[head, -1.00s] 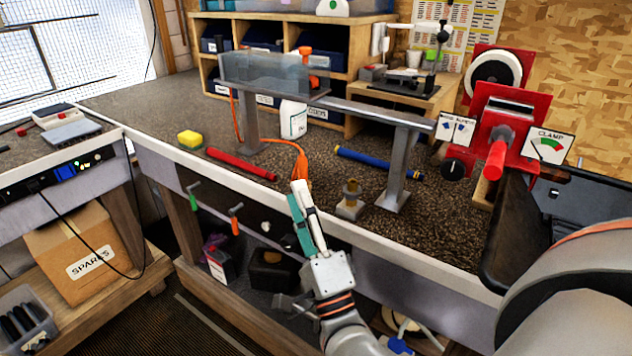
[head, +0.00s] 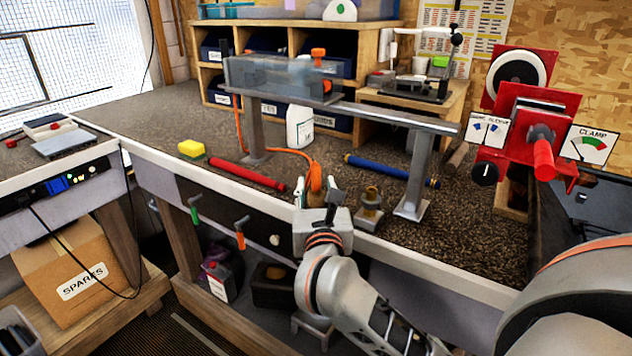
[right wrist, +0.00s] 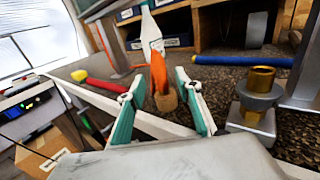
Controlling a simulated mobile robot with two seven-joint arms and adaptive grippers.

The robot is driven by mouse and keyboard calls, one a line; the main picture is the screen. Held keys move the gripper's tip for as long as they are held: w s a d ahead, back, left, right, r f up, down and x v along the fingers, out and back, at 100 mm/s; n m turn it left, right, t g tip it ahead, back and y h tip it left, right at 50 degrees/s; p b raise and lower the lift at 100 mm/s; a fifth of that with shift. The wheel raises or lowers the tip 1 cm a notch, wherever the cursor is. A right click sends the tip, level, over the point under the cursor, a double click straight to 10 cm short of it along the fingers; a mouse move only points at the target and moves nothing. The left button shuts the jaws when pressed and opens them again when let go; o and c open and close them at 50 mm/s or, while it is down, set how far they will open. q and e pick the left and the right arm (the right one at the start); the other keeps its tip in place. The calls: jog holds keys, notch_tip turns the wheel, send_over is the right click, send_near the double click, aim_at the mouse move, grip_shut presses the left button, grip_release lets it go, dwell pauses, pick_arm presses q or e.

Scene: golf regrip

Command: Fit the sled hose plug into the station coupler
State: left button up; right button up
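The orange hose plug (head: 316,178) stands near the bench's front edge, with its orange hose running back to the sled. In the right wrist view the plug (right wrist: 158,74) shows a tan end towards me. My right gripper (head: 316,190) is open, its green-and-white fingers spread on either side of the plug in the right wrist view (right wrist: 160,82), with gaps showing. I cannot tell how far the fingers reach past it. The station coupler, a brass fitting (head: 370,195) on a grey base, stands just right of the gripper; it also shows in the right wrist view (right wrist: 260,82). My left gripper is not in view.
A grey rail on posts (head: 416,160) carries the clear sled box (head: 275,78) behind. The red clamp unit (head: 535,125) stands at right.

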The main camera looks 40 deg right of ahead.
aim_at(317, 182)
jog(key=x, duration=0.3)
jog(key=shift+w+d, duration=0.25)
grip_shut()
